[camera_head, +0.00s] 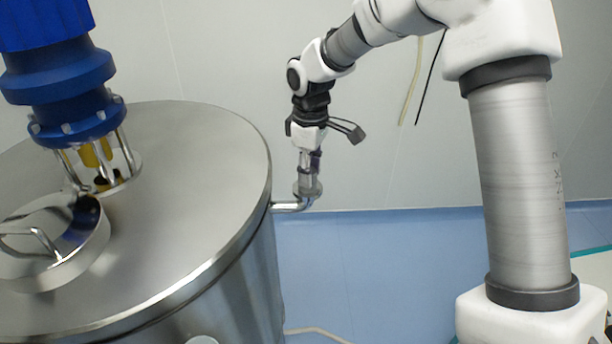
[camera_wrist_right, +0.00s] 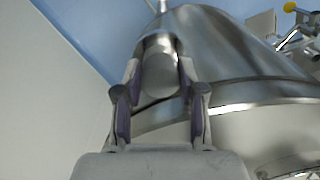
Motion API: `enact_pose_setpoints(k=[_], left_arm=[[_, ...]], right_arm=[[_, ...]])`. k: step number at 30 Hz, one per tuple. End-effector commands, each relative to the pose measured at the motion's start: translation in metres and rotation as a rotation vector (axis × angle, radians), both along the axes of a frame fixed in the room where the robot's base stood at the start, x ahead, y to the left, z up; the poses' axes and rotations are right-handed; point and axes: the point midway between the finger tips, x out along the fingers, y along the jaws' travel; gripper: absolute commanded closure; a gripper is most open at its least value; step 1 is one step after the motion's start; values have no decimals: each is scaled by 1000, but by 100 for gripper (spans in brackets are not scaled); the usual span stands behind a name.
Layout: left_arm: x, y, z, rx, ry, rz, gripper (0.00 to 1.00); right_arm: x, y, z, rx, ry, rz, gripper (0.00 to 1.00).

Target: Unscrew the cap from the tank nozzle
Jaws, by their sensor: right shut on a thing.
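The steel tank (camera_head: 200,150) stands at the left of the head view, with a nozzle pipe (camera_head: 288,206) coming out of its right side and bending upward. My right gripper (camera_head: 308,170) reaches down over the nozzle's upturned end. In the right wrist view, my right gripper (camera_wrist_right: 158,85) has its two purple-padded fingers on either side of a round metal cap (camera_wrist_right: 160,68) and is shut on it. The cap is at the nozzle's end; whether its thread is engaged cannot be told. My left gripper is not in view.
A blue motor (camera_head: 62,75) and a round hatch with a handle (camera_head: 55,245) sit on the tank lid. The tank's curved wall is close to the left of my right gripper. The blue floor (camera_head: 390,260) right of the tank is mostly clear. A pale wall is behind.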

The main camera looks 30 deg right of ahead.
Motion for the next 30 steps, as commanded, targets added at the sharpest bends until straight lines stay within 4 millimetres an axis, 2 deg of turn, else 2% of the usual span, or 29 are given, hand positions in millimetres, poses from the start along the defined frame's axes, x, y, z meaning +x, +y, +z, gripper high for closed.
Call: enact_pose_setpoints(k=[8,15,23,30], left_arm=[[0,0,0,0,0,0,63],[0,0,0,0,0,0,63],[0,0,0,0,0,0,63],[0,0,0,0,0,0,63]], right_arm=[[0,0,-1,1,3,35,100],[1,-1,-1,0,3,347,100],[1,-1,-1,1,3,370,100],[2,-2,-1,1,3,686,100]])
